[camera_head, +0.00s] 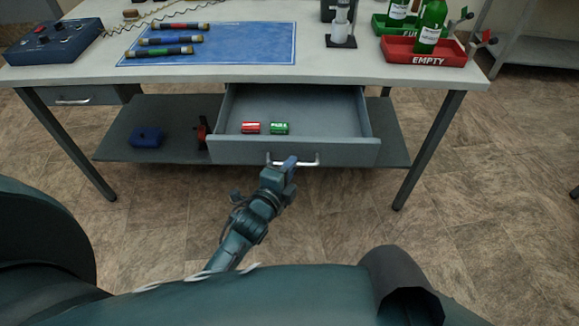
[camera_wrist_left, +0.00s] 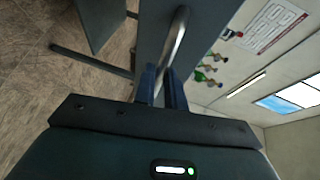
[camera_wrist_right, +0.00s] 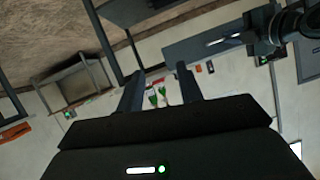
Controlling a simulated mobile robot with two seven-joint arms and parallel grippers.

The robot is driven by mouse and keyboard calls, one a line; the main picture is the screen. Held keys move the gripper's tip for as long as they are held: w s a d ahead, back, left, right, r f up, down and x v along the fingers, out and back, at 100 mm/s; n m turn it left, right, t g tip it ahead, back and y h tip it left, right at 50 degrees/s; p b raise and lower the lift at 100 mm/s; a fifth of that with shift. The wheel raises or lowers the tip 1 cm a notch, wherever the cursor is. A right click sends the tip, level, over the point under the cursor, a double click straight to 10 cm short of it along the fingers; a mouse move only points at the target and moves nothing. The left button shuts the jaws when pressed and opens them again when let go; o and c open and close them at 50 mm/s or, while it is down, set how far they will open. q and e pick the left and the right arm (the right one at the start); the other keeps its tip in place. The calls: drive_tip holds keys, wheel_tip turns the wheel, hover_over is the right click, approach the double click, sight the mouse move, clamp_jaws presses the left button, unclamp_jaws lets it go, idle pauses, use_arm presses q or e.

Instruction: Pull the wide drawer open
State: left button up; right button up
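The wide drawer (camera_head: 235,149) is pulled well out under the tabletop, its inside showing. A red cylinder (camera_head: 251,128) and a green cylinder (camera_head: 279,128) lie in it. Its silver bar handle (camera_head: 309,163) is on the front panel. My left gripper (camera_head: 288,167) is at the handle. In the left wrist view, the handle (camera_wrist_left: 177,38) runs between the two close fingers of this gripper (camera_wrist_left: 161,78), which look shut on it. My right gripper (camera_wrist_right: 159,80) is open and empty in the right wrist view; the head view does not show its fingers.
A smaller drawer (camera_head: 75,97) at the left is shut. A lower shelf (camera_head: 180,122) holds a blue object (camera_head: 147,137). The workbench (camera_head: 330,70) bears a blue mat (camera_head: 240,42) with several tubes, and a red tray (camera_head: 395,49). The floor in front is clear.

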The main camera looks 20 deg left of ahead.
use_arm(q)
drive_tip(key=o, duration=0.4)
drive_tip(key=shift+s, duration=0.1)
drive_tip(key=p+v, duration=0.1)
drive_tip(key=v, duration=1.2)
